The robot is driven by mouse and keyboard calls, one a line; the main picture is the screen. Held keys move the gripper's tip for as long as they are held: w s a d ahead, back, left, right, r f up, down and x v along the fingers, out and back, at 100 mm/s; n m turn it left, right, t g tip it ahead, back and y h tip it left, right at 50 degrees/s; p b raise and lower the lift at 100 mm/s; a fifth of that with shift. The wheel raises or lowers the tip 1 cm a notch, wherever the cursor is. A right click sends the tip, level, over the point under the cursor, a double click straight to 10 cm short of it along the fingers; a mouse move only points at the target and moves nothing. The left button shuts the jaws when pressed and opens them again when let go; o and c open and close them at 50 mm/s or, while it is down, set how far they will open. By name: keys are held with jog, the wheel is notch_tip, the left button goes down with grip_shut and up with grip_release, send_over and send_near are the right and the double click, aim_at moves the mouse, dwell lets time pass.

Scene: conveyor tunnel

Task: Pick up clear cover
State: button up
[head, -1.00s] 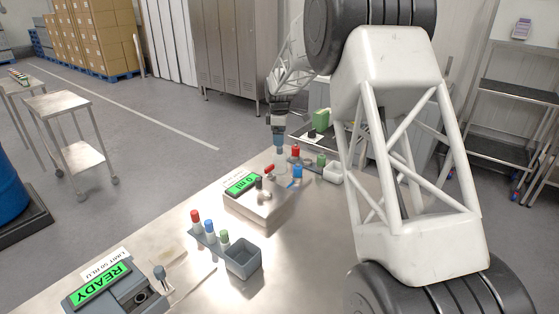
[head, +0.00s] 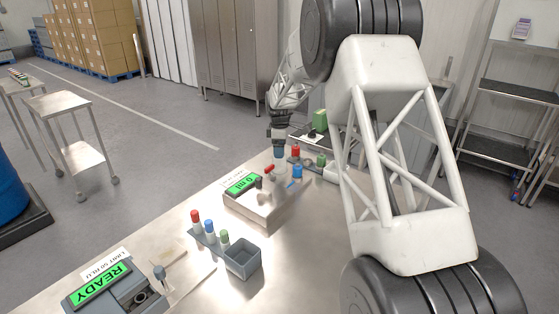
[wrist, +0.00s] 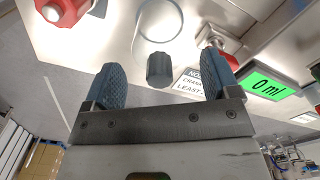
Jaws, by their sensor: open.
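The clear cover looks like a faint transparent round shape with a dark faceted knob (wrist: 160,69) in the wrist view. Its clear body is hard to make out against the bright metal. My gripper (wrist: 164,72) is open, with one blue ribbed finger on each side of the knob and a gap on both sides. In the head view my gripper (head: 279,153) points down over the far end of the metal unit with the green 0 ml display (head: 243,183). The cover cannot be told apart there.
A red-handled part (wrist: 66,10) and a red-tipped fitting (wrist: 222,52) stand close by. Red-, blue- and green-capped bottles stand near my gripper. A grey rack with bottles and a bin (head: 243,262) and the READY device (head: 112,285) are nearer. The steel table between is mostly bare.

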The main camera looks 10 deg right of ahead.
jog(key=shift+f, duration=1.05)
jog(key=shift+c, duration=0.3)
jog(key=c, duration=0.7)
